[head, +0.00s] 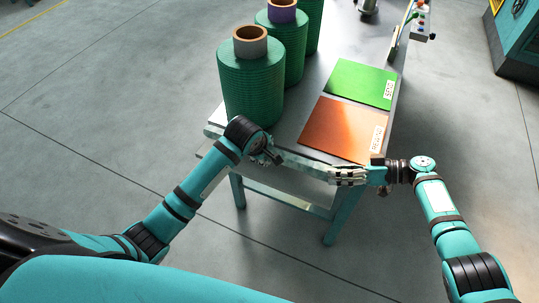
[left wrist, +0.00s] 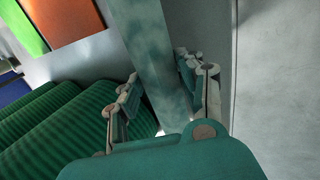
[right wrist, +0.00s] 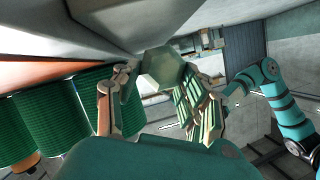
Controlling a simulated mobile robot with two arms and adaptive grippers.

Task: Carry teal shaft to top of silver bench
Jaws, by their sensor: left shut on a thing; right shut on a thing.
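The teal shaft (head: 305,166) is held level along the near edge of the silver bench (head: 288,128). My left gripper (head: 272,156) is shut on its left part. My right gripper (head: 348,177) is shut on its right end. In the left wrist view the shaft (left wrist: 156,55) runs between the fingers (left wrist: 165,88). In the right wrist view its six-sided end (right wrist: 161,70) shows between the fingers (right wrist: 155,95). I cannot tell whether the shaft touches the bench.
Green net rolls (head: 252,88) stand on the bench's left side. An orange sheet (head: 340,128) and a green sheet (head: 362,82) lie flat on the right. A bare strip of bench top lies between the rolls and the sheets.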

